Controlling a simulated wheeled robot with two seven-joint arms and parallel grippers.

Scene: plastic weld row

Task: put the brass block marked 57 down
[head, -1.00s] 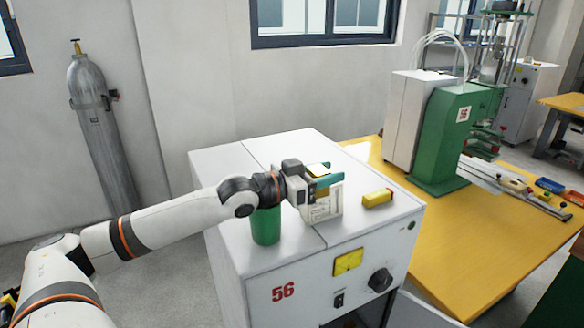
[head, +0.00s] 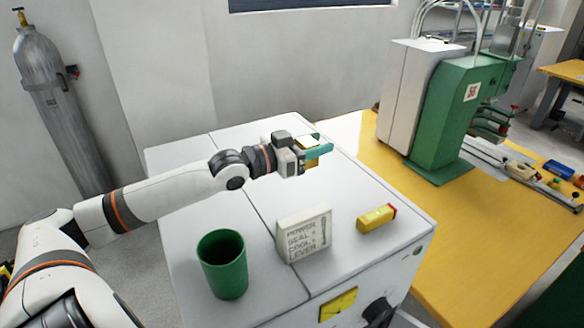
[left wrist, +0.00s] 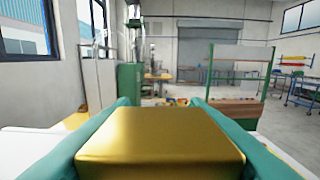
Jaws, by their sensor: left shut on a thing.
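My left gripper (head: 318,151) has teal fingers and is shut on a brass block (head: 312,162). It is over the back part of the white cabinet's top (head: 358,178); I cannot tell how close the block is to the surface. In the left wrist view the gold block (left wrist: 160,140) fills the space between the two teal fingers (left wrist: 160,112). No number 57 shows on the faces I see. My right gripper is not in view.
On the cabinet top stand a green cup (head: 224,265), a white sign with lettering (head: 304,234) and a yellow-and-red block (head: 377,218). A yellow table (head: 450,230) with a green machine (head: 462,110) is to the right. The cabinet top's back left is clear.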

